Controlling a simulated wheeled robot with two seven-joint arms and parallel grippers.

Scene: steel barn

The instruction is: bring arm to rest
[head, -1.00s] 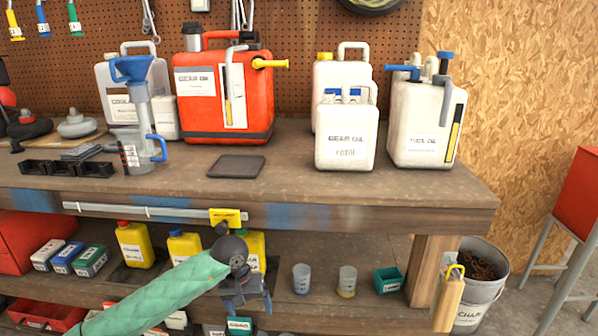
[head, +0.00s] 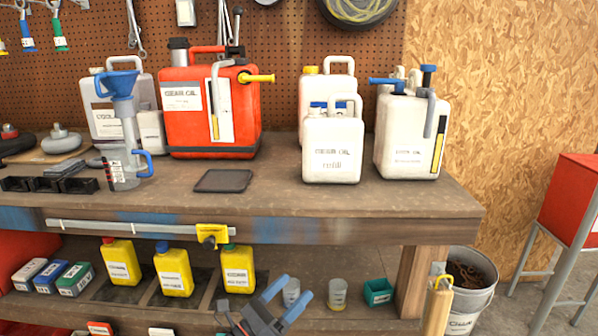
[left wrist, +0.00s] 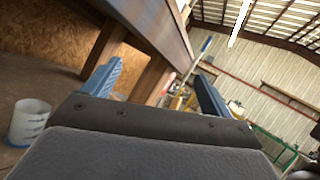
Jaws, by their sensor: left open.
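My left gripper (head: 283,300) is at the bottom of the head view, in front of the lower shelf. Its two blue fingers are spread apart with nothing between them. In the left wrist view the same gripper (left wrist: 157,85) shows both blue fingers open and empty, with the wooden bench edge and the barn wall beyond. The rest of my left arm is out of the head view. My right gripper is in neither view.
The workbench (head: 400,205) holds a red oil can (head: 235,125), several white cans and a dark pad (head: 223,181). Yellow bottles (head: 173,272) and two small cups, one of them a clear cup (head: 337,295), stand on the lower shelf near the gripper. A bucket (head: 482,285) stands right of the bench.

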